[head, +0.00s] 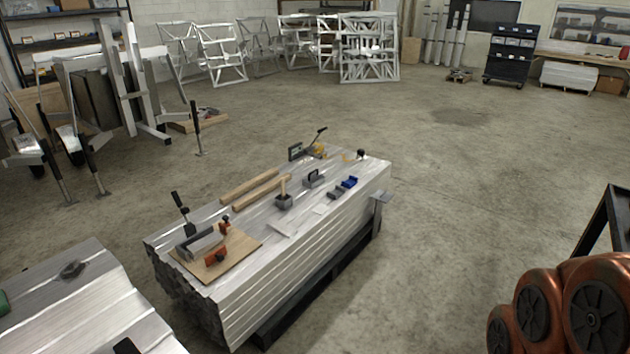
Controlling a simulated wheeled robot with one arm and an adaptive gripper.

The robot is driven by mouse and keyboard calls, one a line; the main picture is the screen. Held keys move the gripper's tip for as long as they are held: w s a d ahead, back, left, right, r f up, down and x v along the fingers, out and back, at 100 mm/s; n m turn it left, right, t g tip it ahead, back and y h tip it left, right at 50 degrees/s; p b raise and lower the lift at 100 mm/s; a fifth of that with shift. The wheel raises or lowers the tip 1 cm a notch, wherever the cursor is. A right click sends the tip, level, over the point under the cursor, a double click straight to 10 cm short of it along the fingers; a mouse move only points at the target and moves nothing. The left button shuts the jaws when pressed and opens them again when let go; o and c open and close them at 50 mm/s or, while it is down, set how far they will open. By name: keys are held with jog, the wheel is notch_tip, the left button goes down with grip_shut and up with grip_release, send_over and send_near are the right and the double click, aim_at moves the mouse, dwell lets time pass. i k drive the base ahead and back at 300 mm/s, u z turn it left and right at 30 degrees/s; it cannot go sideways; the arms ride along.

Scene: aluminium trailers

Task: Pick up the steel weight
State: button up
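A small grey block with a dark handle (313,179), which looks like the steel weight, sits on top of the long stack of aluminium profiles (262,290) in the middle of the view. It stands near the middle of the stack's right half. A second grey block with a light upright handle (284,201) stands a little to its left and nearer; at this size I cannot fully rule it out as the weight. My gripper does not show in the head view.
A board with clamps (240,255), wooden strips (248,187), blue pieces (348,184) and tools lie on the stack. Another aluminium stack (60,310) is at lower left. Copper-coloured rounded parts with black discs fill the lower right; their nature is unclear. Floor beyond is open.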

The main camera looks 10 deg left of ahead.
aim_at(313, 180)
jog(key=i, duration=0.65)
jog(key=u, duration=0.5)
jog(key=i, duration=2.05)
jog(key=u, duration=0.65)
jog(key=i, duration=0.3)
jog(key=u, duration=0.2)
